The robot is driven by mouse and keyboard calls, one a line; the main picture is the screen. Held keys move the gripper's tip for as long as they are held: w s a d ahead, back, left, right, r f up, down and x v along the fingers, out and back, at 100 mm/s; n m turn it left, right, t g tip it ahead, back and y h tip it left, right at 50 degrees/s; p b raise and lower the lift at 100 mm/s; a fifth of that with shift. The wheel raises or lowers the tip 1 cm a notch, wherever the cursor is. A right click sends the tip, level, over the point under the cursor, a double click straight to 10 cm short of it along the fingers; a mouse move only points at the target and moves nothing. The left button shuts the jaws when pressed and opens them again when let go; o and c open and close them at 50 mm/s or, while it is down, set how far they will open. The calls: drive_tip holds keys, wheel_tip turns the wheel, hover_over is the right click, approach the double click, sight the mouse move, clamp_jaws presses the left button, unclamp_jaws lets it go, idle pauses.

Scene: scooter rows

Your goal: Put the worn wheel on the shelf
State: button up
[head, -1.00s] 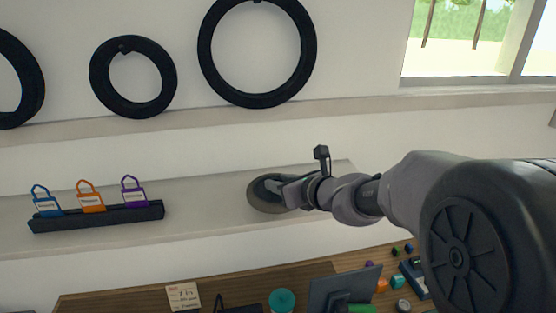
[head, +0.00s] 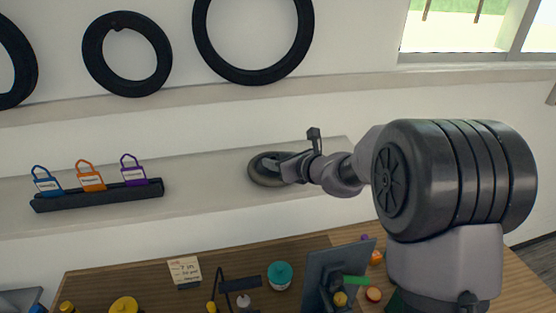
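A small dark wheel (head: 266,171), the worn wheel by its look, is at the lower wall shelf (head: 212,189), right of the middle. It seems to lie flat on the shelf or just over it; I cannot tell whether it is resting. My gripper (head: 285,168) reaches in from the right and is at the wheel's right side. The fingers overlap the wheel, and my wrist hides part of it. The fingers are too small and dark to show whether they grip it.
A black rack (head: 98,196) with blue, orange and purple padlocks stands left on the same shelf. Black tyres (head: 127,53) stand on the upper shelf. Below is a wooden workbench (head: 120,281) with a note, a teal-lidded jar (head: 280,274) and a dark panel (head: 335,275). Shelf between rack and wheel is clear.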

drive_tip(key=shift+o, duration=0.4)
drive_tip(key=shift+r, duration=0.1)
drive_tip(key=shift+s+r, duration=0.1)
drive_tip(key=shift+r, duration=0.1)
drive_tip(key=v, duration=1.1)
drive_tip(key=s+a+r+n+g, duration=0.1)
drive_tip(key=s+a+n+g, duration=0.1)
drive_tip(key=s+n, duration=0.5)
drive_tip(key=s+a+r+n+g, duration=0.1)
drive_tip(key=s+a+n+g, duration=0.15)
drive_tip(key=s+n, duration=0.45)
drive_tip(key=s+d+f+n+h, duration=0.2)
drive_tip(key=s+n, duration=0.3)
drive_tip(key=s, duration=0.4)
drive_tip(key=s+d+f+n+h, duration=0.2)
drive_tip(key=s+d+n, duration=0.3)
drive_tip(key=s, duration=0.3)
drive_tip(key=shift+s+d+n+g+h+b, duration=0.2)
drive_tip(key=shift+s+n+g+h+b, duration=0.2)
drive_tip(key=shift+h, duration=0.3)
drive_tip(key=shift+s, duration=0.1)
